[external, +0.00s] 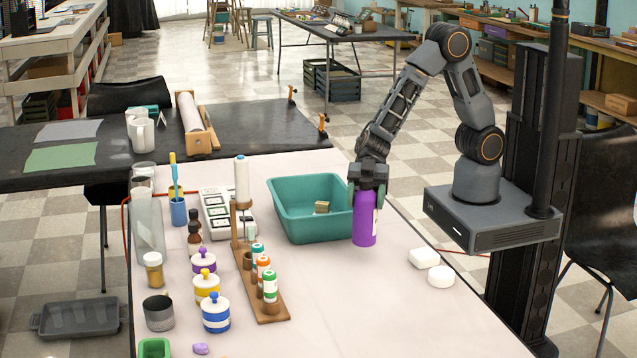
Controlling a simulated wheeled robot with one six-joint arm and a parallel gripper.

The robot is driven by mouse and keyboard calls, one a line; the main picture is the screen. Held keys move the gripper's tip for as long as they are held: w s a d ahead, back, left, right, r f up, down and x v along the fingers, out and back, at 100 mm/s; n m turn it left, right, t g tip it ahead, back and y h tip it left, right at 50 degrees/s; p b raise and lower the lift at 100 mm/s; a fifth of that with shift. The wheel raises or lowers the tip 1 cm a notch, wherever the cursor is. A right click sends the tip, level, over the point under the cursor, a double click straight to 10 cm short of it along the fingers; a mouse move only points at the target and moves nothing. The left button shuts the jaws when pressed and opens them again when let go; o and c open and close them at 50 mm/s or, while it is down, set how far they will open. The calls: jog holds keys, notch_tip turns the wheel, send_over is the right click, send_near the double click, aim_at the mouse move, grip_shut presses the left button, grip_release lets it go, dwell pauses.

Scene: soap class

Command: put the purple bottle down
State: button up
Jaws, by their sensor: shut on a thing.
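The purple bottle (365,222) hangs upright below my gripper (367,190), at the right side of the white table (350,300). It has a pale label on its right side. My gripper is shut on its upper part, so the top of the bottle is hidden. The bottle is just right of the teal bin and in front of its right edge in the picture. I cannot tell whether its base touches the table.
The teal bin (292,226) holds a small tan block (322,207). Two white soaps (425,258) (441,276) lie to the right. A wooden rack (268,302) with small bottles stands left, among jars. The front middle of the table is clear.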

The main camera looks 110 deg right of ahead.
aim_at(362, 223)
jog(key=shift+w+a+f, duration=0.1)
jog(key=shift+w+f, duration=0.15)
jog(key=shift+f, duration=0.05)
jog(key=shift+f+b, duration=0.45)
jog(key=shift+f, duration=1.1)
jog(key=shift+f, duration=0.2)
jog(key=o, duration=1.1)
